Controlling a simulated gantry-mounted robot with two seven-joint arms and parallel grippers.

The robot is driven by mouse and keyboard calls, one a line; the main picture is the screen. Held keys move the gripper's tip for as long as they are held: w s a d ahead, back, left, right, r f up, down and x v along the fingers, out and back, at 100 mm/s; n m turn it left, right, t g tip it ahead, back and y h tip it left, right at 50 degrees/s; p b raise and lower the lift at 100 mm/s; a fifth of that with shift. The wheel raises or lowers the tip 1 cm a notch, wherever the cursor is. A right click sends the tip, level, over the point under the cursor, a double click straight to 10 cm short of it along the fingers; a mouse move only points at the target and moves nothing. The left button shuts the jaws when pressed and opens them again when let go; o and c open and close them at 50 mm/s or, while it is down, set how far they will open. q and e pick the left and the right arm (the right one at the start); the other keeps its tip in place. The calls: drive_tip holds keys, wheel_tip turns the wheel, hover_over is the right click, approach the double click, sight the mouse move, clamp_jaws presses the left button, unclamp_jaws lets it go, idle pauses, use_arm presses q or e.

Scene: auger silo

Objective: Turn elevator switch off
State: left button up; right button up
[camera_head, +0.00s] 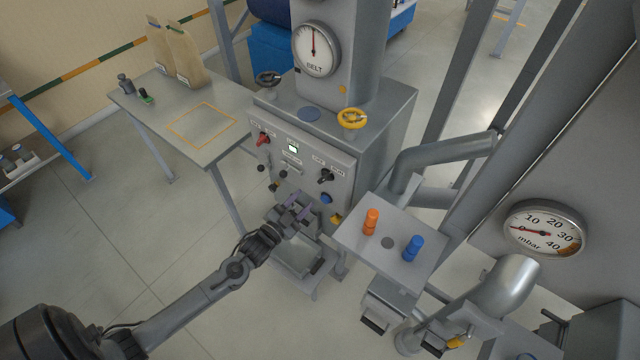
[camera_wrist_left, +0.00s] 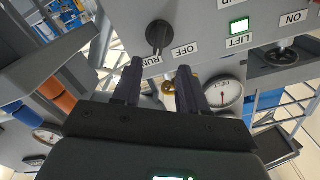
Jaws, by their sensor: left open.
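A black rotary knob (camera_head: 326,176) sits on the front panel of the grey machine, with OFF and RUN labels above it. In the left wrist view the knob (camera_wrist_left: 158,36) shows close up, its handle seeming to point towards RUN. A lit green lamp (camera_head: 293,149) is left of it on the panel; in the wrist view the lamp (camera_wrist_left: 239,25) has a LIFT label beside it. My left gripper (camera_head: 294,208) is open in front of the panel, below and left of the knob. Its fingertips (camera_wrist_left: 160,66) are apart, with nothing between them, and the knob lies beyond them.
A red switch (camera_head: 263,139) is at the panel's left. A yellow handwheel (camera_head: 352,119) and a BELT gauge (camera_head: 316,49) are above. A table (camera_head: 150,115) stands left.

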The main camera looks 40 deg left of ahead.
sight(322, 181)
use_arm(q)
drive_tip(key=w, duration=0.9)
drive_tip(key=shift+a, duration=0.1)
clamp_jaws()
